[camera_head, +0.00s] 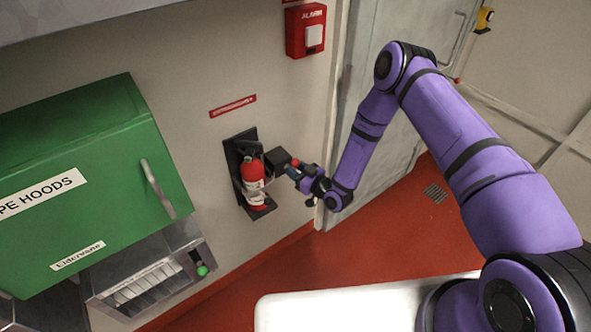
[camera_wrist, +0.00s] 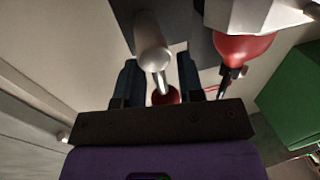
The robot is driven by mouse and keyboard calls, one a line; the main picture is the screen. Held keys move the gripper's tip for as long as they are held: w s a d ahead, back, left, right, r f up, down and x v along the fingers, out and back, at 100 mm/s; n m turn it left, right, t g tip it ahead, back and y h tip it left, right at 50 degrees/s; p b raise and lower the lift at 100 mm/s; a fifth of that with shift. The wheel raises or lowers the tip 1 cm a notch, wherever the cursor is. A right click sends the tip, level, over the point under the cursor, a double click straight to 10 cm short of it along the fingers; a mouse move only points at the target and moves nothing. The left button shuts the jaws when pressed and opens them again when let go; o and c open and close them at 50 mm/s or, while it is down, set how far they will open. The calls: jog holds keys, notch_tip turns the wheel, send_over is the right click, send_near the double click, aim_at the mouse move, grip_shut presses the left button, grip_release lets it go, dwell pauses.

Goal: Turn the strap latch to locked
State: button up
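The fire extinguisher (camera_head: 254,174) stands in a black wall bracket (camera_head: 240,190) in the head view. A dark block with a small red part (camera_head: 295,163), which looks like the strap latch, juts out at its right. My gripper (camera_head: 291,172) is at that part. In the wrist view my two fingers (camera_wrist: 160,82) are apart, one on each side of a pale metal rod (camera_wrist: 150,42). A red end (camera_wrist: 166,96) shows just beyond the rod, partly hidden by the gripper body. Gaps show beside the rod, and I cannot tell whether either finger touches it. The extinguisher also shows in the wrist view (camera_wrist: 240,48).
A green hood cabinet (camera_head: 85,185) with a handle is at the left, above a metal dispenser (camera_head: 150,283). A red alarm box (camera_head: 305,32) is on the wall above. A grey door (camera_head: 398,60) is behind my arm. Red floor (camera_head: 385,240) lies open below.

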grip_shut()
